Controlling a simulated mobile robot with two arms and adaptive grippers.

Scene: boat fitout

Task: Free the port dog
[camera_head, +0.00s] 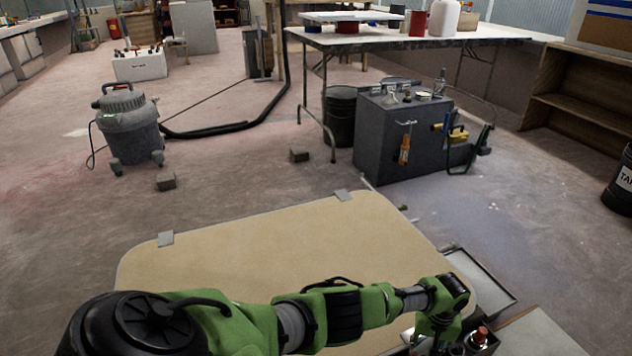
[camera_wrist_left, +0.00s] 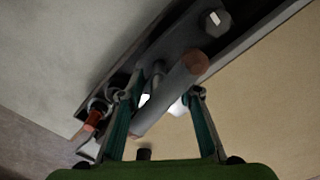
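A large tan hatch panel (camera_head: 270,245) with two grey hinge plates on its far edge lies in front of me. My left arm reaches across its near part. My left gripper (camera_head: 432,346) is at the panel's near right corner, mostly hidden by its own wrist. In the left wrist view its green fingers (camera_wrist_left: 159,95) are apart, one on each side of a grey round bar with a brown end (camera_wrist_left: 168,92), which looks like the dog's handle. Light gaps show between bar and fingers. Whether they touch it is unclear. My right gripper is not in view.
In the wrist view, a hex-headed bolt (camera_wrist_left: 217,22) and an orange-red part (camera_wrist_left: 93,121) sit close to the gripper along a dark channel. A grey box with tools (camera_head: 385,150), a vacuum (camera_head: 128,125) and small blocks (camera_head: 166,182) stand beyond the panel.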

